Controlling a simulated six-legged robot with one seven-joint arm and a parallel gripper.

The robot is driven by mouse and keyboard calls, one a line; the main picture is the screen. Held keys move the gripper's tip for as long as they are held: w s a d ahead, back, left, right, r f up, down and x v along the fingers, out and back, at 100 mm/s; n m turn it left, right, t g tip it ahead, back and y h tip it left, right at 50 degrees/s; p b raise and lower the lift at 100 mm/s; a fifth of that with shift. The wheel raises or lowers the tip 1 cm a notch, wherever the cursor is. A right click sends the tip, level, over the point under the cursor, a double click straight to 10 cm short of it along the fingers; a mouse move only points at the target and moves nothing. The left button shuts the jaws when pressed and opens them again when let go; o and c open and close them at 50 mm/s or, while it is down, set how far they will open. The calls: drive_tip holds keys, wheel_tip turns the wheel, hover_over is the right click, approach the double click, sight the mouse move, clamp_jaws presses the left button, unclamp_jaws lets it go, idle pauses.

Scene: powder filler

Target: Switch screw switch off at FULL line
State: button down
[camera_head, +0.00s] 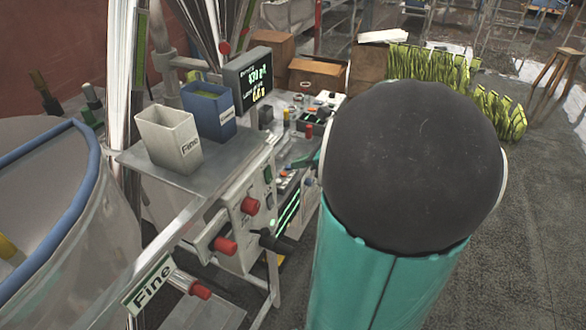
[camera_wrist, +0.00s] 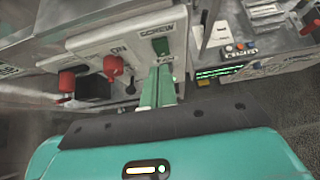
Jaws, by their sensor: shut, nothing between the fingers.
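The SCREW switch (camera_wrist: 160,46) is a small dark green switch under its SCREW label on a pale panel, at the top middle of the wrist view. My gripper (camera_wrist: 163,70) is shut and empty, its pale green fingers pointing up at the panel just below the switch. I cannot tell whether the fingertips touch the panel. A white Fine bin (camera_head: 168,138) and a blue bin (camera_head: 208,110) with green content stand on the metal shelf. No FULL line is readable.
Red knobs (camera_wrist: 113,66) stick out of the panel left of my fingers. A lit display (camera_head: 250,73) shows green and yellow figures, blurred. A large clear hopper (camera_head: 90,240) with a blue rim fills the left. Boxes (camera_head: 318,72) stand behind.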

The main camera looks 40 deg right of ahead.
drive_tip(key=s+r, duration=0.1)
drive_tip(key=r, duration=0.1)
drive_tip(key=s+d+r, duration=0.1)
drive_tip(key=s+r, duration=0.1)
drive_tip(key=shift+s+d+r, duration=0.1)
drive_tip(key=shift+d+r, duration=0.05)
drive_tip(key=shift+r, duration=0.15)
drive_tip(key=s+a+n+g+h, duration=0.1)
drive_tip(key=s+a+n+g, duration=0.1)
drive_tip(key=a+n, duration=1.3)
drive_tip(key=s+a+n+g+h, duration=0.2)
drive_tip(key=a+n, duration=1.3)
drive_tip(key=n, duration=0.2)
drive_tip(key=shift+s+h, duration=0.25)
drive_tip(key=shift+h, duration=0.05)
drive_tip(key=shift+a, duration=0.1)
